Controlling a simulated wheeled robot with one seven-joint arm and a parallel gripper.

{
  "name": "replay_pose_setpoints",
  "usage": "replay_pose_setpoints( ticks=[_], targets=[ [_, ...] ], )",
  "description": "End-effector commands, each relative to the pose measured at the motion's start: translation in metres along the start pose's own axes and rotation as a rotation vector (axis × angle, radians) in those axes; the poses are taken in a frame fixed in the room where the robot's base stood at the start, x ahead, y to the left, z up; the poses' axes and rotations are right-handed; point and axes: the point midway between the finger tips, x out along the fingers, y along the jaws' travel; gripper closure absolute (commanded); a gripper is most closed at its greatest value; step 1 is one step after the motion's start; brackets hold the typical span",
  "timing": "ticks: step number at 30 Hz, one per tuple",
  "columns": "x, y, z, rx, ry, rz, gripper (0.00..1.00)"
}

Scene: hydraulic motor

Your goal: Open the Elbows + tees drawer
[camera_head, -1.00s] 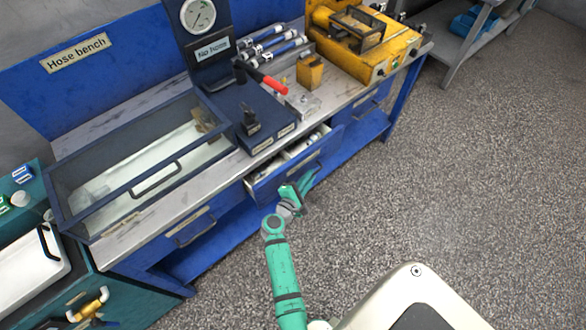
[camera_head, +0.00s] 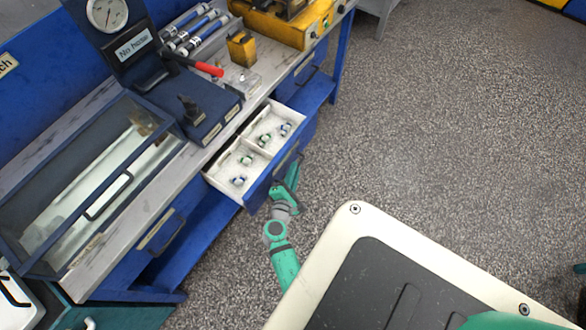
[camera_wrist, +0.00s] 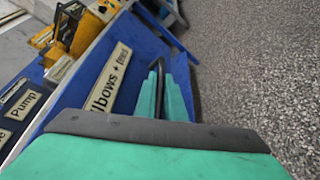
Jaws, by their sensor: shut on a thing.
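The Elbows + tees drawer (camera_head: 258,196) stands pulled out from the blue bench. Its white inside holds small fittings (camera_head: 239,181) with blue and green parts, split by a divider. The fingertips' exact contact is partly hidden.
A hose bench with a glass-lidded box (camera_head: 100,190), a gauge stand (camera_head: 125,45) and a red-handled tool (camera_head: 208,69) is behind the drawer. Another closed drawer (camera_head: 160,236) is at left. The speckled floor (camera_head: 430,120) at right is clear.

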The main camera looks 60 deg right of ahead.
Motion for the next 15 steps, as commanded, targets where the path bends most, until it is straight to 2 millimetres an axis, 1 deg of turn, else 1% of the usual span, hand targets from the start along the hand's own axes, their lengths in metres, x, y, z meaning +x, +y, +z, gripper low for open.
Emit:
replay_pose_setpoints(
  ticks=[1, 4, 5, 6, 15],
  targets=[
    [-0.0032, -0.0051, -0.0067, -0.005, 0.014, -0.006, 1.00],
    [-0.0033, -0.0053, -0.0071, -0.005, 0.015, -0.006, 1.00],
    [-0.0034, -0.0053, -0.0073, -0.005, 0.015, -0.006, 0.86],
    [-0.0036, -0.0052, -0.0074, -0.006, 0.015, -0.006, 0.83],
    [-0.0013, -0.0026, -0.0030, -0.002, 0.006, -0.004, 0.83]
  ],
)
